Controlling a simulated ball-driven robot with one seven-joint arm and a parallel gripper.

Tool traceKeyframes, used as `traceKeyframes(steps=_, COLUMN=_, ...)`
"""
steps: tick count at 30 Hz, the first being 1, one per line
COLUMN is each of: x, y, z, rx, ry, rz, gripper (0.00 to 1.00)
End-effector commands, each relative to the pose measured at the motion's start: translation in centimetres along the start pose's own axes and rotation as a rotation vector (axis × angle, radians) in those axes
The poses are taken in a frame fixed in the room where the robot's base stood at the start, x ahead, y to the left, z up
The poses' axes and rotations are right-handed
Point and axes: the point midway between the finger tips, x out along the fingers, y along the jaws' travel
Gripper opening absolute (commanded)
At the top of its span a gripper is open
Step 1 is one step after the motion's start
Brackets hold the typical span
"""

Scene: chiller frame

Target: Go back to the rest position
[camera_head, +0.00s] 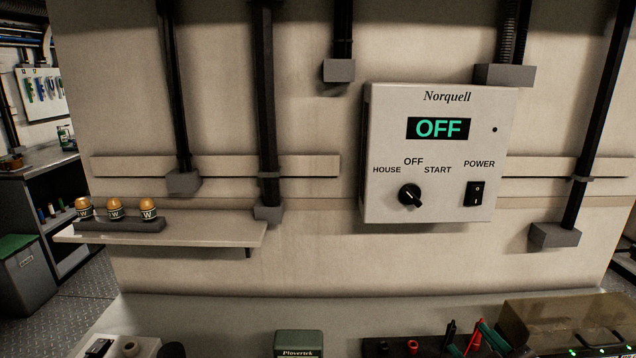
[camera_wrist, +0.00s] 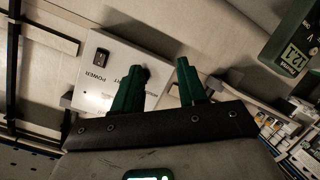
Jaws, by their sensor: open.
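My gripper (camera_wrist: 161,70) shows in the wrist view with its two green fingers apart and nothing between them. Behind the fingers is the pale Norquell control box (camera_wrist: 85,96), seen tilted and partly covered by them. My gripper is not in the head view. There, the control box (camera_head: 440,210) hangs on the wall with its display (camera_head: 438,128) reading OFF. Its black rotary knob (camera_head: 410,195) sits under the HOUSE, OFF and START labels. The black power switch (camera_head: 477,194) is to the knob's right and also shows in the wrist view (camera_wrist: 101,57).
A wall shelf (camera_head: 200,236) at left carries a dark holder with three orange-topped items marked W. Along the bottom edge are a green device (camera_head: 299,342), red and black leads (camera_head: 478,338) and a brownish translucent box (camera_head: 570,325). Conduits and grey boxes line the wall.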

Motion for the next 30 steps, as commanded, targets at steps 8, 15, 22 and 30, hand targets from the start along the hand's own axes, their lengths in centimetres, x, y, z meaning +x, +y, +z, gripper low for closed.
traceKeyframes(steps=8, x=-0.7, y=-5.6, z=10.8, rx=0.172, ry=-0.298, rz=-0.162, gripper=0.41)
traceKeyframes(steps=15, x=-6.8, y=-12.6, z=24.4, rx=0.393, ry=-0.737, rz=-0.312, gripper=0.41)
traceKeyframes(steps=22, x=-13.9, y=-16.4, z=32.3, rx=0.531, ry=-1.064, rz=-0.365, gripper=0.41)
traceKeyframes(steps=30, x=-16.4, y=-17.2, z=34.3, rx=0.57, ry=-1.162, rz=-0.372, gripper=0.41)
